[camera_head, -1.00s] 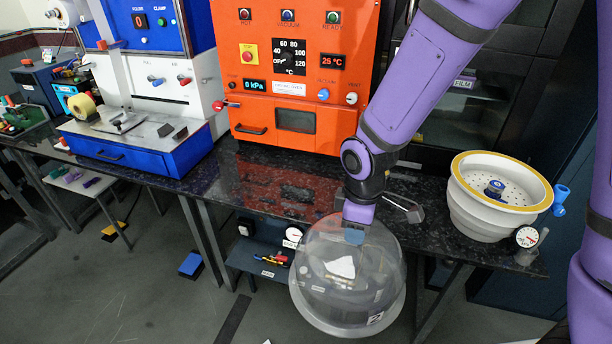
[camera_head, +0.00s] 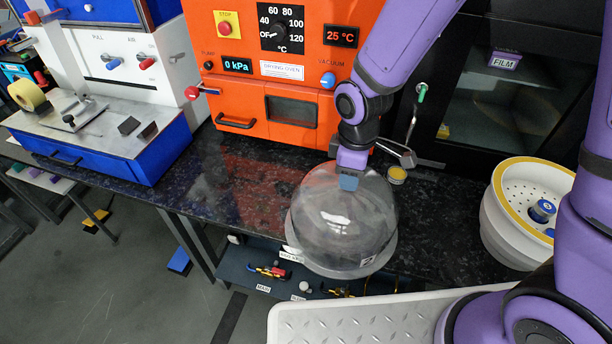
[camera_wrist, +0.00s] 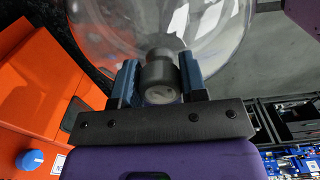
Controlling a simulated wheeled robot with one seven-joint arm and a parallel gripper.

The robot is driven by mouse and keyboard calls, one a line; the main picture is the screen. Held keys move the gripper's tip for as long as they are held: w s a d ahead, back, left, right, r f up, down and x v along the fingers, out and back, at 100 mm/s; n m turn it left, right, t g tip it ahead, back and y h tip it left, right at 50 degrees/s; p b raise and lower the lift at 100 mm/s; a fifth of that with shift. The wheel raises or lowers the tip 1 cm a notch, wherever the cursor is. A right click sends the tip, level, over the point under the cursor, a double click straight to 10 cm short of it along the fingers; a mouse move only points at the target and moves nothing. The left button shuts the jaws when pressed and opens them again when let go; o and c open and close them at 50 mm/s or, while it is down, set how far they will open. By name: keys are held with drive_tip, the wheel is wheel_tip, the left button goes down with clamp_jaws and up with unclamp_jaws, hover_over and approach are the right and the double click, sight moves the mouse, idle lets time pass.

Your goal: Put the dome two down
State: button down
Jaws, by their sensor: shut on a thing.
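The clear glass dome (camera_head: 340,235) has a pale rim. My gripper (camera_head: 349,182) is shut on the knob at its top. In the wrist view the grey knob (camera_wrist: 160,78) sits between the two blue fingers of my gripper (camera_wrist: 160,85), with the clear dome (camera_wrist: 205,25) beyond it. In the head view the dome hangs upright over the front part of the black speckled bench (camera_head: 235,175), its lower rim overlapping the front edge. I cannot tell whether the rim touches the bench. The white desiccator base (camera_head: 490,225) with a yellow ring and perforated plate stands at the right.
The orange drying oven (camera_head: 290,80) stands behind the dome. A small yellow-topped container (camera_head: 397,174) and a metal tool lie on the bench right of my gripper. The blue and white machine (camera_head: 110,140) is at the left. Bench between machine and dome is clear.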

drive_tip(key=w+a+f, duration=0.5)
drive_tip(key=w+a, duration=0.3)
drive_tip(key=w, duration=0.4)
drive_tip(key=shift+w+a, duration=0.35)
drive_tip(key=shift+w, duration=0.05)
drive_tip(key=shift+f, duration=0.1)
drive_tip(key=c, duration=0.7)
unclamp_jaws()
drive_tip(key=shift+o, duration=0.2)
